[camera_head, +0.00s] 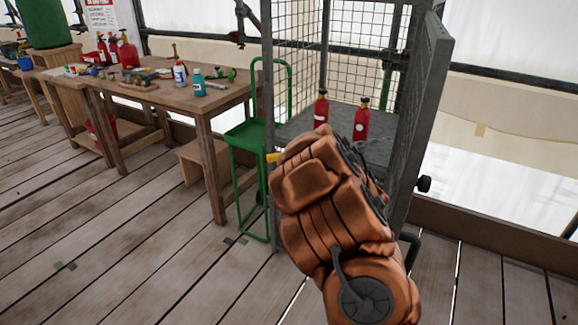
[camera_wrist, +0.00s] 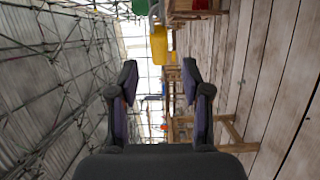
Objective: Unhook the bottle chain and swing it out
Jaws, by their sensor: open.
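Two red bottles (camera_head: 321,108) (camera_head: 361,119) stand upright on the grey shelf of an open wire-mesh cage (camera_head: 300,45). A thin grey line that looks like the chain (camera_head: 376,139) shows just below the right bottle, partly behind my arm. I cannot tell where it is hooked. My arm covers the front of the cage, and my gripper is hidden behind it in the head view. In the wrist view my gripper (camera_wrist: 160,85) is open, with nothing between its fingers. A yellow piece (camera_wrist: 158,45) shows beyond the fingers there. A yellow piece (camera_head: 272,157) also shows at the cage's left post.
The cage door (camera_head: 426,110) stands open at the right. A green hand truck (camera_head: 252,150) stands left of the cage. A wooden workbench (camera_head: 160,100) with bottles and tools is further left. The plank floor (camera_head: 130,240) is clear at the front left.

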